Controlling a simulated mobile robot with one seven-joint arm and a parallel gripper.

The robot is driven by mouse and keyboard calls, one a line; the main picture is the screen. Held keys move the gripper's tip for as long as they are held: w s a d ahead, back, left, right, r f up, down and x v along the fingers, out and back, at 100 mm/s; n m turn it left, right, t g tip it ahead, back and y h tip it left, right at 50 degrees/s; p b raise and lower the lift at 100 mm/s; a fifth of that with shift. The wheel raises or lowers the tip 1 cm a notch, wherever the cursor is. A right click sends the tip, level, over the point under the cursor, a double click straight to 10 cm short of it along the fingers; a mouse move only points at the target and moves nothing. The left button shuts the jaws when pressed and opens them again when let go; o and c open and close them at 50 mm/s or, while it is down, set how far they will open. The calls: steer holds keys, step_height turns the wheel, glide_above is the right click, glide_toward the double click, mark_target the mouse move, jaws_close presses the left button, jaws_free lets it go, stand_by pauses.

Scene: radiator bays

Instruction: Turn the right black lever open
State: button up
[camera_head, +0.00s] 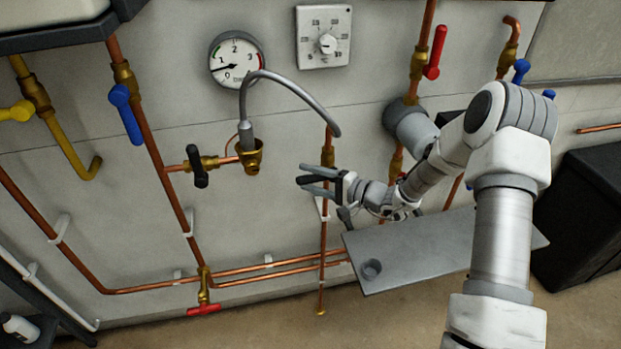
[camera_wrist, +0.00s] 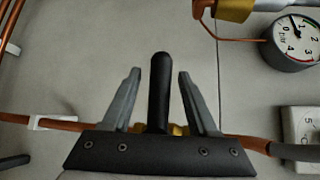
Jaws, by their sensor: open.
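The right black lever (camera_wrist: 159,90) stands between the two fingers of my gripper (camera_wrist: 159,73) in the wrist view, with a gap on each side. My gripper is open around it. Brass of its valve shows behind the lever's base, partly hidden by the gripper body. In the head view my gripper (camera_head: 304,179) points left in front of the right vertical copper pipe (camera_head: 324,242). The lever (camera_head: 305,181) is a small dark shape there, lying sideways across the pipe's line and partly covered by the fingers.
A second black lever (camera_head: 198,166) sits on the left valve. A grey hose (camera_head: 300,88) arches above my gripper between both valves. A pressure gauge (camera_head: 236,60) and a dial thermostat (camera_head: 324,37) are higher on the wall. A grey shelf (camera_head: 420,255) lies below my arm.

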jaws_close()
stand_by(1.4)
